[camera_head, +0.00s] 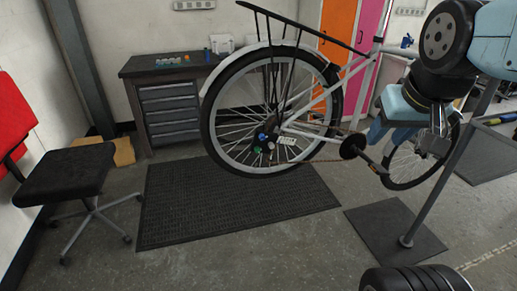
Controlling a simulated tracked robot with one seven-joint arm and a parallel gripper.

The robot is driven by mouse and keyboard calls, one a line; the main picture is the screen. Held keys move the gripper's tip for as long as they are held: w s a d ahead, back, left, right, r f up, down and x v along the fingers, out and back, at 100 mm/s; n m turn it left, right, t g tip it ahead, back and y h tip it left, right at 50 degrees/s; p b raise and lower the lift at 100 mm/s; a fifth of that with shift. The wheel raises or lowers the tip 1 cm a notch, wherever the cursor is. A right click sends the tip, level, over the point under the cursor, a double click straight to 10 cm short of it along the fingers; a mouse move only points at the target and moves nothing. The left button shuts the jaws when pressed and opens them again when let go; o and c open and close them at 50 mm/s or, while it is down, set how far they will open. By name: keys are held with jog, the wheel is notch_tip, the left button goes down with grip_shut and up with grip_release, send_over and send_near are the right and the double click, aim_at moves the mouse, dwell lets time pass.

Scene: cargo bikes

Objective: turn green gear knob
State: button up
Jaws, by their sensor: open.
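The green gear knob (257,149) is a small green spot near the hub of the bike's rear wheel (222,150). A blue knob (262,136) sits just above it, and a white label (287,140) is to its right. My gripper (432,150) hangs below my teal and black arm at the right side. It is well to the right of the green knob, apart from it, and appears empty. Its jaws are open, though the fingertips are small and hard to make out. Which way the knob is turned is too small to tell.
The bike (330,100) is held up by a grey stand pole (440,190) on a dark base plate (395,228). A black mat (225,215) lies under the wheel. A workbench (170,100) and chair (70,172) stand left.

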aim_at(258, 152)
jog(key=shift+o, duration=0.9)
jog(key=shift+w, duration=0.3)
jog(key=w+a+f+n+t+y, duration=0.15)
jog(key=w+a+f, duration=0.3)
jog(key=w, duration=0.85)
jog(key=w+a+f+n+t, duration=0.1)
jog(key=w+a+f+t, duration=0.3)
jog(key=w, duration=0.9)
jog(key=w+a+f+n+t+y, duration=0.1)
jog(key=w+a+f, duration=0.25)
jog(key=f, duration=0.25)
jog(key=w+a+f+n+t+y, duration=0.1)
jog(key=w+a+f, duration=0.1)
jog(key=w+f, duration=0.4)
jog(key=s+a+f+t+y, duration=0.1)
jog(key=s+a+f+t, duration=0.15)
jog(key=f, duration=0.55)
jog(key=s+a+f+t+y, duration=0.15)
jog(key=a+f, duration=0.25)
jog(key=f, duration=0.5)
jog(key=shift+h, duration=0.5)
jog(key=x, duration=1.3)
jog(key=shift+w+r, duration=0.2)
jog(key=shift+w, duration=0.05)
jog(key=shift+c, duration=0.4)
